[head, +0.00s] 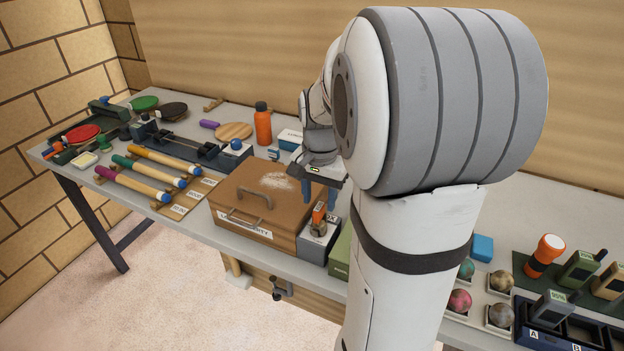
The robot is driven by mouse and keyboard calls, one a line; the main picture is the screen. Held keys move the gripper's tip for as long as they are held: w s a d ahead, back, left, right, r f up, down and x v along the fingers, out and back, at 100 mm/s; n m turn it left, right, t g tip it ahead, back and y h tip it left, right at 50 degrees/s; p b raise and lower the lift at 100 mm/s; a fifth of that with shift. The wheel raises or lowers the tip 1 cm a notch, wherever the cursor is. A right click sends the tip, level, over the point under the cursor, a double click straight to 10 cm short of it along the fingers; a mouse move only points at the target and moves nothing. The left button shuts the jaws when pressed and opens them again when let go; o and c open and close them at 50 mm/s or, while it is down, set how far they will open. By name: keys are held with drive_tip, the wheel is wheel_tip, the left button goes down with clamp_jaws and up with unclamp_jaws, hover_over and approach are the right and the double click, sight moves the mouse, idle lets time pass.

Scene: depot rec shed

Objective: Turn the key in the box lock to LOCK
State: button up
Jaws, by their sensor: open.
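A grey lock block (317,246) stands at the right front corner of a brown box (252,204) with a handle and a front label. An orange key (319,211) stands upright in the top of the lock. Its exact turn angle and the lock's markings are too small to read. My gripper (320,201) points down at the key, with its two blue fingers apart, one to each side of the key in the picture. The fingers look open and empty. I cannot tell whether they touch the key or are behind it.
My arm hides the table right of the lock. A green box (341,254) stands close to the lock's right. An orange bottle (263,126) stands behind the brown box. Balls and radios stand at the right.

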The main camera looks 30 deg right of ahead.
sight(319, 206)
drive_tip(key=shift+f, duration=2.1)
drive_tip(key=shift+c, duration=0.2)
clamp_jaws()
